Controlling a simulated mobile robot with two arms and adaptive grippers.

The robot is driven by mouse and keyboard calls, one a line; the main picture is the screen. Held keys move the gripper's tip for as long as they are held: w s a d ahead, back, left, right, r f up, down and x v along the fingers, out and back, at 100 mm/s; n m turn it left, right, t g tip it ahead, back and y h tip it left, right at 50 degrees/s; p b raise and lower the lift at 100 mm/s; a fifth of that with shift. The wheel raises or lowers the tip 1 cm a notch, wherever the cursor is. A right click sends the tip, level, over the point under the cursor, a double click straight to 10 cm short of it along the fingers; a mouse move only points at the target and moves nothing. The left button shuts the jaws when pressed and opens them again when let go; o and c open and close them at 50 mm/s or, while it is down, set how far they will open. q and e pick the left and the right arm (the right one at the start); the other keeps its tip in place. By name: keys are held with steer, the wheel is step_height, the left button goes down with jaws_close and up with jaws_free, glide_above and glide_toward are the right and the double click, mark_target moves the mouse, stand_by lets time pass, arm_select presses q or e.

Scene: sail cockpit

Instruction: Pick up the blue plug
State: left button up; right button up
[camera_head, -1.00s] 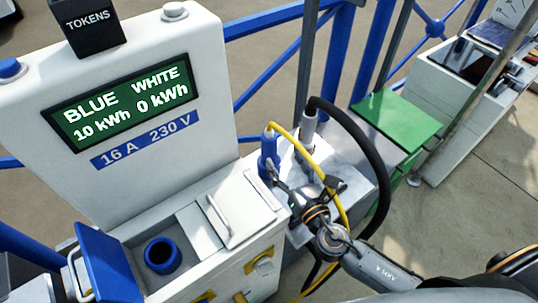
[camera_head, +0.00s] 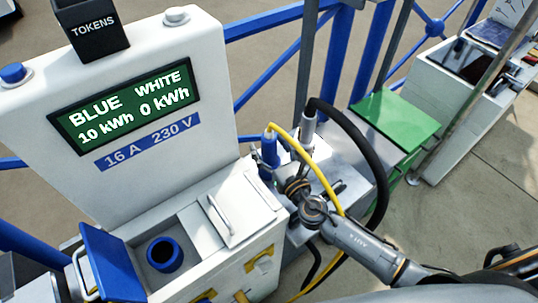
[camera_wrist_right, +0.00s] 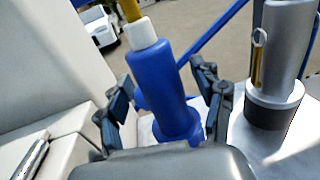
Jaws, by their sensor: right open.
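The blue plug (camera_head: 270,148) stands upright on the metal shelf beside the white power post, with a yellow cable (camera_head: 318,170) rising from its white top collar. In the right wrist view the blue plug (camera_wrist_right: 160,88) is between the two fingers of my right gripper (camera_wrist_right: 165,105). The fingers are open, one on each side of the plug, with a visible gap on the right side. In the head view my right gripper (camera_head: 276,178) is close in front of the plug, its fingertips partly hidden. My left gripper is not in view.
A grey plug (camera_head: 308,128) with a thick black cable (camera_head: 375,150) stands just right of the blue plug. The white post (camera_head: 205,100) stands to the left, with an open blue flap (camera_head: 108,262) over a blue socket (camera_head: 163,254). A green-topped box (camera_head: 395,118) is at the right.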

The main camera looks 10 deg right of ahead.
mark_target(270, 131)
jaws_close()
steer(key=shift+r, duration=0.15)
step_height(270, 131, up, 10)
steer(key=p, duration=0.6)
steer(key=shift+r, duration=0.15)
step_height(270, 131, up, 3)
steer(key=p, duration=0.3)
steer(key=shift+f, duration=0.2)
